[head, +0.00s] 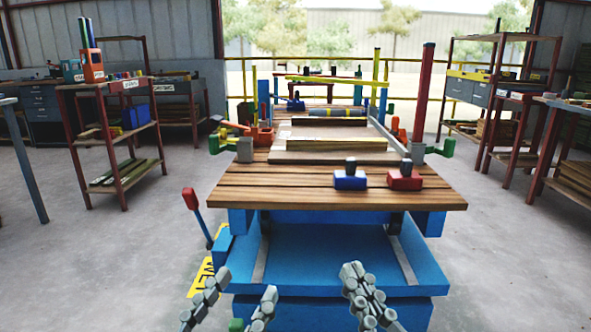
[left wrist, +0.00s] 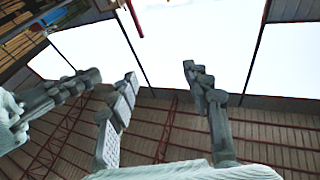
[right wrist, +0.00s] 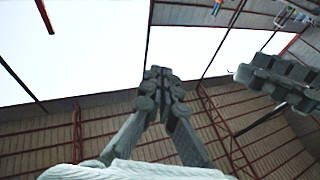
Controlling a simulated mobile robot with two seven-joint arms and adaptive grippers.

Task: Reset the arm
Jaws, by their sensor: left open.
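My left gripper (head: 246,284) is low in the head view, in front of the blue base of the workbench. Its two grey fingers stand apart with nothing between them; the left wrist view also shows the open gripper (left wrist: 159,75). My right gripper (head: 356,271) is to its right, also low before the bench. Its fingertips meet and I see nothing held; in the right wrist view the gripper (right wrist: 157,74) is shut, pointing up toward the roof. Both grippers are apart from the things on the bench top.
The wooden workbench top (head: 260,190) ahead bears a blue block (head: 350,181) and a red block (head: 405,181), each with a dark knob. A red-knobbed lever (head: 190,199) stands at the bench's left. Shelves (head: 118,139) stand left and right; open floor lies between.

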